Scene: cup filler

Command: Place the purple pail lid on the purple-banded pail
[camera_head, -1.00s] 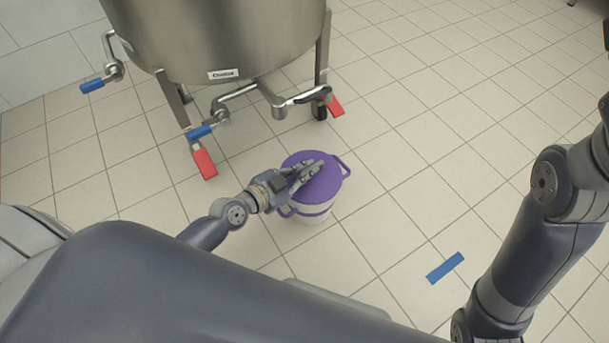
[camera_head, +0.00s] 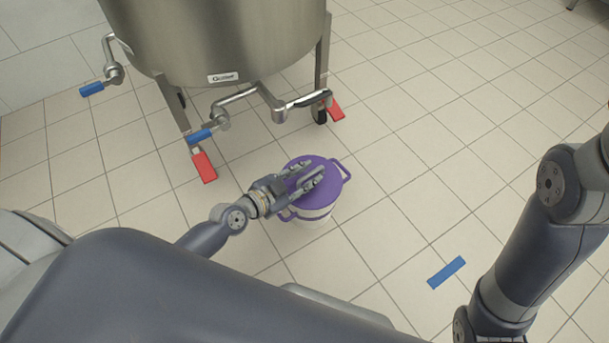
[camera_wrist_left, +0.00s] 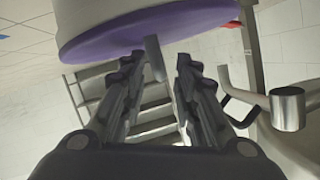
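The purple pail lid (camera_head: 325,169) lies on top of the purple-banded pail (camera_head: 312,222), which stands on the floor below the steel tank. The lid looks about level and covers the pail's top. The pail's white wall and purple side handles show below it. My left gripper (camera_head: 308,178) is over the lid with its fingers spread. In the left wrist view the fingers (camera_wrist_left: 158,72) are apart, with a small grey upright tab on the lid (camera_wrist_left: 110,38) near the gap between their tips. Nothing is clamped. My right gripper is out of view.
A large steel tank (camera_head: 215,35) on legs stands behind the pail, with pipes and blue-handled valves (camera_head: 199,136) close to my left arm. Red pieces (camera_head: 204,167) are at its feet. Tiled floor is clear to the right, with a blue strip (camera_head: 446,272).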

